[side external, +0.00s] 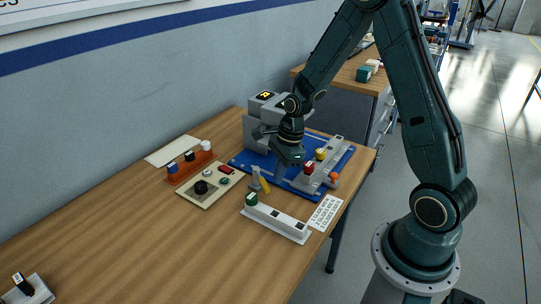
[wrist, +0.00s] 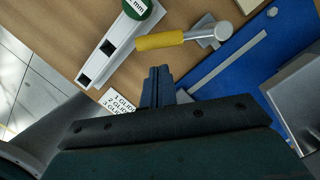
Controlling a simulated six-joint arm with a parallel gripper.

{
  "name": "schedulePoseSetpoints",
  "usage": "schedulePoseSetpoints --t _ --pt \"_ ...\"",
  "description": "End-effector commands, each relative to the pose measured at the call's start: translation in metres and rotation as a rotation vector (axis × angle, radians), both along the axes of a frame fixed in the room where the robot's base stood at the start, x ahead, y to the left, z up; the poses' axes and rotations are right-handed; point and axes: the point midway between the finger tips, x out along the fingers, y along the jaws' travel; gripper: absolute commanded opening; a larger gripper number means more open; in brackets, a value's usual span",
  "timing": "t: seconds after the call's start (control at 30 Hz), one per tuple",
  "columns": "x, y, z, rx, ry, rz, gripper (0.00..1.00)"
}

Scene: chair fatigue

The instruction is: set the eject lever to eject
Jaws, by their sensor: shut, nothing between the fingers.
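A lever with a yellow handle and a grey metal pivot (side external: 262,182) stands at the near left edge of the blue plate (side external: 241,163). I take it for the eject lever, though no label on it is readable. In the wrist view its yellow handle (wrist: 160,41) points left from the pivot, and the blue plate (wrist: 240,72) lies to the right. My gripper (side external: 291,163) is over the blue plate, right of and behind the lever. In the wrist view my gripper's fingers (wrist: 157,73) are together and empty, just below the handle in the picture and apart from it.
A white rack (side external: 277,223) with a green-topped piece lies in front of the lever. A beige control panel (side external: 206,190) and an orange rack (side external: 190,167) are left. A grey machine block (side external: 259,130) and a grey rail (side external: 320,172) flank my gripper. The table's left front is mostly clear.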

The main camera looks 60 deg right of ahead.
Motion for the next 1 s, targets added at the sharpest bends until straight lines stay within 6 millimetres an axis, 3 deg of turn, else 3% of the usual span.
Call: schedulePoseSetpoints --t 0.17,0.7,1.0 --pt "-0.014 -0.019 0.004 -0.001 0.0 -0.007 0.0" --pt "-0.023 -0.032 0.078 -0.004 -0.002 -0.003 0.0" --pt "-0.026 -0.036 0.1 -0.003 0.001 -0.003 0.0"
